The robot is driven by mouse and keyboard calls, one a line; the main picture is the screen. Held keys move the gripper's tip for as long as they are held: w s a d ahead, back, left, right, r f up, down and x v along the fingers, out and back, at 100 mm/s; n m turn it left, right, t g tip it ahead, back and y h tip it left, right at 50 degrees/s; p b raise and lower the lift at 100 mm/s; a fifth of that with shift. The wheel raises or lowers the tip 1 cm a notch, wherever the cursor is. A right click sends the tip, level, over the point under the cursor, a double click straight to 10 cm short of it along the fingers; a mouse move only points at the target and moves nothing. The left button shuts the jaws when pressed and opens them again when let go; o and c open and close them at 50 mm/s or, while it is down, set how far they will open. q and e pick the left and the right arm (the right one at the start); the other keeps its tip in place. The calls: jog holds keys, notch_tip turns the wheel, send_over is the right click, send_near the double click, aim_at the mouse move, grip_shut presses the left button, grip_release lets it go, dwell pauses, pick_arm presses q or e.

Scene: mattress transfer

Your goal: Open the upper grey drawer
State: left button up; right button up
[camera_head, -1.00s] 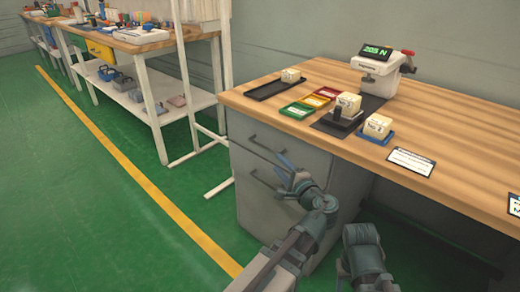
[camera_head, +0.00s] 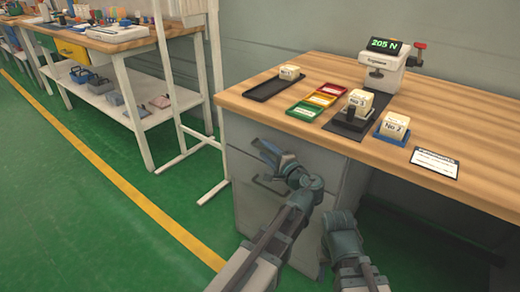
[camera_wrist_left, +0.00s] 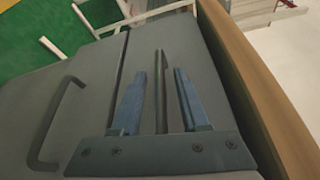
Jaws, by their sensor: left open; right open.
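The grey drawer cabinet (camera_head: 250,215) stands under the left end of the wooden workbench. The upper grey drawer (camera_head: 235,133) looks closed. My left gripper (camera_head: 268,155) is at its front, open. In the left wrist view, the dark upper handle (camera_wrist_left: 160,85) lies between my two blue fingers (camera_wrist_left: 158,100), with a gap on each side. The lower drawer's handle (camera_wrist_left: 50,120) is left of the fingers there. In the head view the fingers largely hide the upper handle. My right gripper (camera_head: 343,222) is open, low beside the cabinet's right side, away from the handles.
The workbench top (camera_head: 460,125) overhangs the drawers; its edge (camera_wrist_left: 255,90) is close right of my left fingers in the wrist view. It carries trays, blocks and a force gauge (camera_head: 385,60). A white frame (camera_head: 200,110) stands left. Green floor (camera_head: 80,210) is clear.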

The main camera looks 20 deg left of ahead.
pick_arm(q)
grip_shut()
dwell(1.4)
